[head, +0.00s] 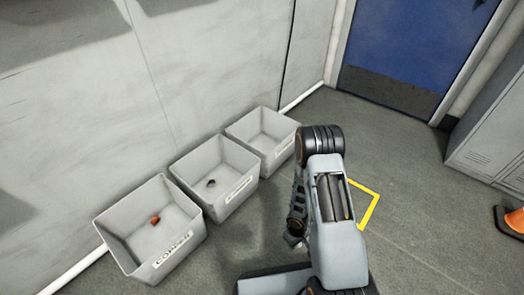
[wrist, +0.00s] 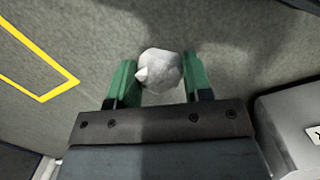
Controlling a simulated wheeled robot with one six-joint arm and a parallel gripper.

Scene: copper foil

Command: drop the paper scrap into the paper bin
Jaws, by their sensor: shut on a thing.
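The paper scrap (wrist: 162,68) is a crumpled white ball. My gripper (wrist: 159,80) is shut on it, with one green finger on each side, and holds it over the grey floor. In the head view my arm hides the scrap. Three light grey bins stand in a row along the wall. The near bin (head: 187,244) reads COPPER and holds an orange-brown piece. The middle bin (head: 214,208) holds a small dark piece. The far bin (head: 283,155) looks empty. I cannot read the middle and far labels, so I cannot tell which is the paper bin.
A grey bin wall (wrist: 288,110) with a partly seen label is at the right of the wrist view. A blue door (head: 415,45), grey lockers (head: 490,140) and an orange cone (head: 510,222) are on the right. Yellow tape (head: 370,210) marks the open floor.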

